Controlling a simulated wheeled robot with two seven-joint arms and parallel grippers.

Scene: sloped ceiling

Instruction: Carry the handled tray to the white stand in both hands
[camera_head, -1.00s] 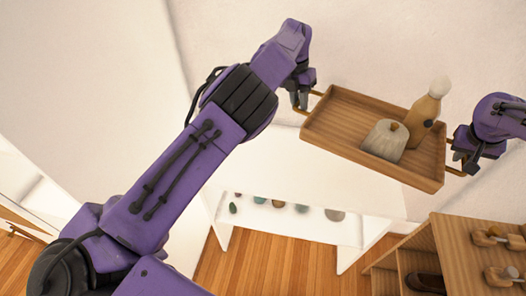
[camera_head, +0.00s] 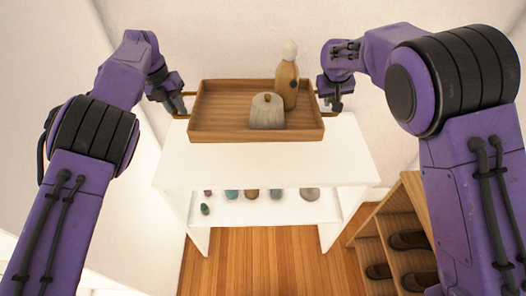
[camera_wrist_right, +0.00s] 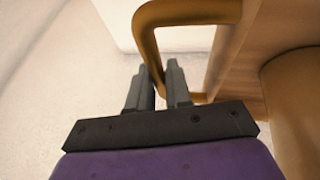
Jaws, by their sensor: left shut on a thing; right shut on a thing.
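The wooden handled tray (camera_head: 215,131) is level at the back of the white stand (camera_head: 250,175) in the head view. I cannot tell whether it touches the stand's top. It carries a grey domed object (camera_head: 267,113) and a wooden bottle with a white round top (camera_head: 287,82). My left gripper (camera_head: 178,106) is shut on the tray's left handle. My right gripper (camera_head: 333,104) is shut on its right handle. In the right wrist view, the fingers (camera_wrist_right: 160,88) close around the brass-coloured handle (camera_wrist_right: 148,45) beside the tray's wooden side (camera_wrist_right: 228,60).
Several small pots (camera_head: 252,193) stand on the stand's lower shelf. A wooden shoe rack (camera_head: 372,243) with dark shoes stands to the right, near the stand. A pale wall is close behind the tray. The wooden floor (camera_head: 250,260) in front is clear.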

